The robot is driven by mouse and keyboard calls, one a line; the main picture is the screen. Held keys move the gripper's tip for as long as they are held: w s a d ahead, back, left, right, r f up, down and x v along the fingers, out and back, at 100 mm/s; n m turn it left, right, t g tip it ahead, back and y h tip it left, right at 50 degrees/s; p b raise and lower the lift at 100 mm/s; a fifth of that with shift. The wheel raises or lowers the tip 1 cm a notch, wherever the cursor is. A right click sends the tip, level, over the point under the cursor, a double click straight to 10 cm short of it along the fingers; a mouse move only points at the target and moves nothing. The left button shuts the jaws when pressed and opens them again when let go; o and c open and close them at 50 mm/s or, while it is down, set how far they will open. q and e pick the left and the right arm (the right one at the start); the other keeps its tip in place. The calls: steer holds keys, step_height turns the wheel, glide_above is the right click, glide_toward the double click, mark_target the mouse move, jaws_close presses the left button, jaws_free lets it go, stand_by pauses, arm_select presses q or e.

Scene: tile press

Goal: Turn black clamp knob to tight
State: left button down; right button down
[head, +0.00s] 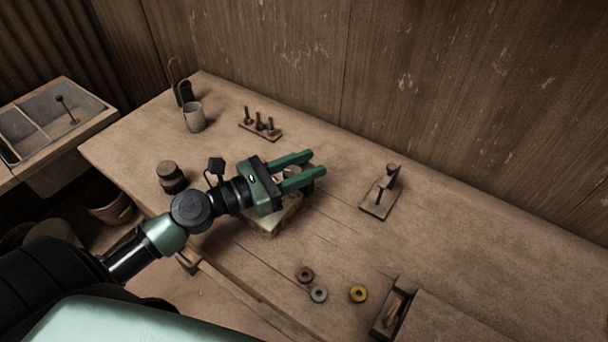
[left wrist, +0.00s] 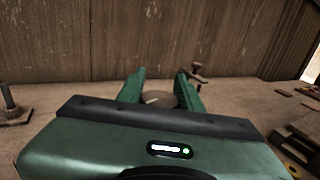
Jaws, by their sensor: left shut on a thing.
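My left gripper (head: 306,166) reaches over a pale block-like press (head: 262,232) near the front of the workbench, hiding much of it. Its green fingers are shut on a round knob (head: 292,171), taken as the clamp knob, mostly hidden between them. The knob looks greyish and dark rather than clearly black. In the left wrist view the round knob (left wrist: 158,98) shows between the two fingers. Its turn marking cannot be read. My right gripper is not in view.
A small stand with a post (head: 380,202) is right of the gripper. A pegged rack (head: 261,128) and a cup (head: 194,118) stand behind. A dark round jar (head: 171,178) is at left.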

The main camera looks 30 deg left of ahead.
arm_select(q)
steer(key=shift+s+d+m+g+h+b, duration=0.15)
steer(key=shift+s+m+g+h+b, duration=0.45)
steer(key=shift+m+g, duration=2.8)
steer(key=shift+s+d+m+g+h+b, duration=0.2)
steer(key=shift+s+m+g+h, duration=0.45)
steer(key=shift+m+g+h, duration=2.55)
steer(key=shift+s+d+m+g+y+b, duration=0.15)
steer(key=shift+s+m+g+y+b, duration=0.45)
steer(key=shift+m+g, duration=3)
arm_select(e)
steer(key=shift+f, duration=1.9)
arm_select(q)
steer(key=n+g, duration=0.3)
steer(key=shift+s+f+g+y, duration=0.1)
steer(key=shift+f+g+y, duration=0.05)
steer(key=shift+g+y, duration=0.2)
steer(key=c, duration=0.9)
jaws_free()
steer(key=shift+c, duration=0.2)
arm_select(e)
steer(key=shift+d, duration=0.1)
arm_select(q)
step_height(320, 180, up, 20)
steer(key=p, duration=0.1)
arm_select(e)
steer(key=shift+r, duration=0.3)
